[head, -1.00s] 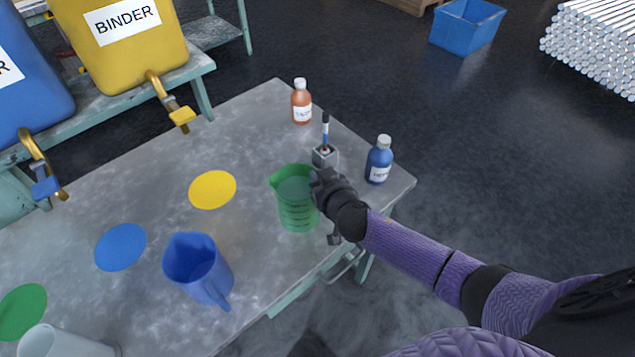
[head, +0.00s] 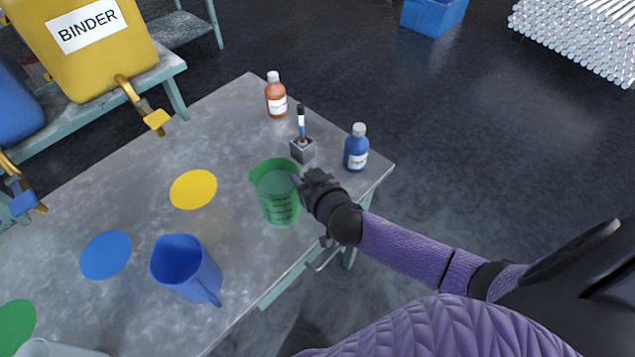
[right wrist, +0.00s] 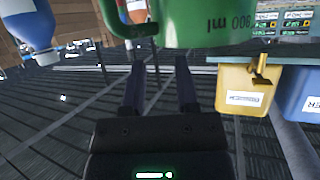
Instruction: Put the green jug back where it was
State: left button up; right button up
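The green jug (head: 280,203) appears to stand upright on the grey table near its right edge, below the pen block. Its 800 ml mark shows upside down in the right wrist view (right wrist: 205,22). My right gripper (head: 307,182) is at the jug's right side, near the rim. In the right wrist view its two fingers (right wrist: 160,80) are spread apart, with nothing visible between them. The jug's green handle (right wrist: 116,22) shows close beyond the fingertips. Whether they touch it I cannot tell. My left gripper is in neither view.
An orange bottle (head: 276,97), a pen block (head: 303,151) and a blue bottle (head: 356,150) stand close beyond the jug. A blue jug (head: 187,270) stands at lower left. Yellow (head: 193,189), blue (head: 105,255) and green (head: 14,325) discs lie on the table; the yellow one is bare.

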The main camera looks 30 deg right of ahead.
jog(key=p+v, duration=0.1)
jog(key=v, duration=0.7)
jog(key=s+d+f+g, duration=0.1)
jog(key=s+f+g, duration=0.15)
jog(key=f, duration=0.35)
jog(key=s+d+f+n+g+h, duration=0.1)
jog(key=s+d+f, duration=0.15)
jog(key=f, duration=0.35)
jog(key=s+f+g, duration=0.2)
jog(key=s+f, duration=0.2)
jog(key=f, duration=0.2)
jog(key=s+a+f+g+b, duration=0.1)
jog(key=s+f+g+b, duration=0.1)
jog(key=s+f, duration=0.6)
jog(key=s+a+f+n+g+b, duration=0.1)
jog(key=s+f+g, duration=0.4)
jog(key=s, duration=0.9)
notch_tip(320, 180, down, 3)
jog(key=shift+a+r+n+y+b, duration=0.1)
jog(key=shift+a+n+y+b, duration=0.25)
jog(key=shift+b, duration=0.55)
jog(key=shift+s, duration=0.15)
